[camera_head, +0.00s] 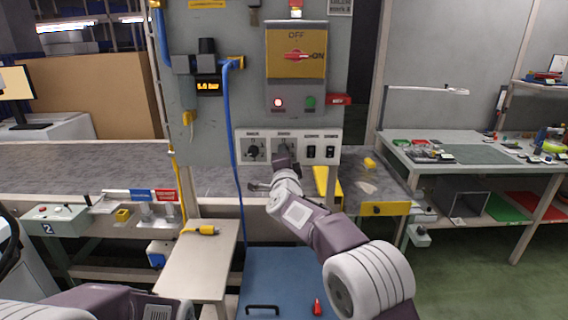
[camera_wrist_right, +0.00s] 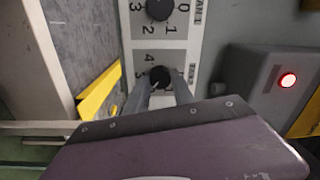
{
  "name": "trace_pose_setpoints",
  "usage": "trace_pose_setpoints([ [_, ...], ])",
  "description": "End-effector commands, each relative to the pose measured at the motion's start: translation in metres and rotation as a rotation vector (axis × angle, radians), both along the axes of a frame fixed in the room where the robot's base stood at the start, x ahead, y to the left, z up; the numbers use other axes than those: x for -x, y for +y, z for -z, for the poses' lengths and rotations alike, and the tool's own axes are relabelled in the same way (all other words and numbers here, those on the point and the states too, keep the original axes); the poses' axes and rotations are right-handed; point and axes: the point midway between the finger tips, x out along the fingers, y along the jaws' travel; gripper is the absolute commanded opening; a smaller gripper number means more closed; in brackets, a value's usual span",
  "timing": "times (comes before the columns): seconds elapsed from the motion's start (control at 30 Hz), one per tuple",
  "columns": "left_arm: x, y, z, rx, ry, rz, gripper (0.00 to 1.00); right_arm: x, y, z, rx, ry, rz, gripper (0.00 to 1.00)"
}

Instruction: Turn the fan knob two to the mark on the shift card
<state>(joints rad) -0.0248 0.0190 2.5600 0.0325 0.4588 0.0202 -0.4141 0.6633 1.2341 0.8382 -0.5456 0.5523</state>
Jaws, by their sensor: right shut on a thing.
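The fan knob two is a black round knob (camera_wrist_right: 160,75) on a white plate marked with numerals; a 4 and part of a 3 show beside it. My right gripper (camera_wrist_right: 164,88) is shut on this knob, one finger on each side. In the head view my right gripper (camera_head: 284,162) covers much of the knob, so its pointer cannot be read. A small white card (camera_head: 340,6) is at the top of the panel, its writing too small to read surely. My left arm shows at the bottom left, its gripper out of view.
The fan knob one (camera_head: 252,150) is just left of the held knob. Two black switches (camera_head: 320,151) are to its right. Above are a yellow ON/OFF switch plate (camera_head: 296,50) and a lit red lamp (camera_head: 278,102). A blue hose (camera_head: 229,115) hangs left of the knobs.

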Motion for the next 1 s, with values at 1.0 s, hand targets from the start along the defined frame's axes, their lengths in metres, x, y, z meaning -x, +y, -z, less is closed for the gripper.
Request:
trace_pose_setpoints([
  [1.0, 0.0, 0.0, 0.047, 0.0, 0.0, 0.0, 0.0, 0.0, 0.001, 0.005, -0.965, 0.003, 0.003, 0.0],
])
